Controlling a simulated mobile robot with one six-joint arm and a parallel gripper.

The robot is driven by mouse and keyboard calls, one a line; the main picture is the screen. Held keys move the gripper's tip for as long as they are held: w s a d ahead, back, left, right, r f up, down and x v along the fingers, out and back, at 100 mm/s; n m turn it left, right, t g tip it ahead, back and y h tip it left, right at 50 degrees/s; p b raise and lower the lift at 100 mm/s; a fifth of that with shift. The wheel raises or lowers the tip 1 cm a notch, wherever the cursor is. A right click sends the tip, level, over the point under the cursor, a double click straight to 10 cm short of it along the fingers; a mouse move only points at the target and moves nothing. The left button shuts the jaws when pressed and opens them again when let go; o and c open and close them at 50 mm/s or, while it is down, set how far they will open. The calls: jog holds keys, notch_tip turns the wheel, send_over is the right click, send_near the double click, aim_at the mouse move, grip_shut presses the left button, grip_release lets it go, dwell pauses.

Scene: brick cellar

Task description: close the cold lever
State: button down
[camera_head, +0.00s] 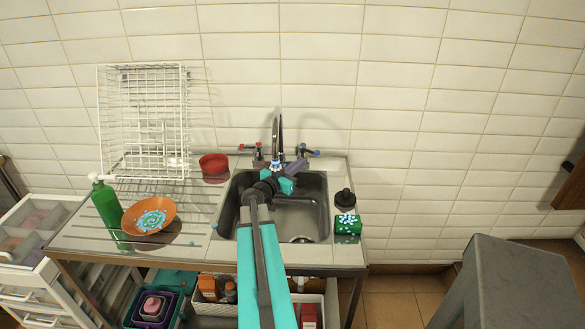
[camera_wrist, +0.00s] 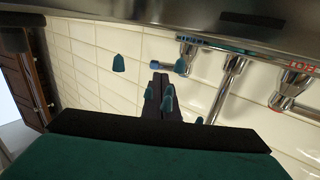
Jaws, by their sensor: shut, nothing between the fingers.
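The cold lever (camera_head: 308,151), with blue marking, is on the right of the tap behind the sink. The red-marked hot lever (camera_head: 250,147) is on the left. My gripper (camera_head: 298,165) reaches over the sink, with its tip just in front of and below the cold lever. In the wrist view, the picture is turned over; my dark gripper fingers (camera_wrist: 160,92) are together and empty. The blue-ended cold lever (camera_wrist: 181,66) is close beside their tips there; whether they touch is unclear. The tap spout (camera_head: 277,130) stands between the levers, partly hidden low down by my gripper.
The metal sink (camera_head: 315,185) lies under my arm. A white dish rack (camera_head: 145,120), a red bowl (camera_head: 214,163), an orange plate (camera_head: 150,216) and a green bottle (camera_head: 107,208) stand left. A green sponge (camera_head: 348,224) and a black stopper (camera_head: 345,198) are right. A tiled wall closes the back.

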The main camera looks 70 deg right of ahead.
aim_at(313, 153)
jog(key=shift+p+x, duration=0.75)
jog(key=shift+x, duration=2.4)
jog(key=shift+a, duration=0.1)
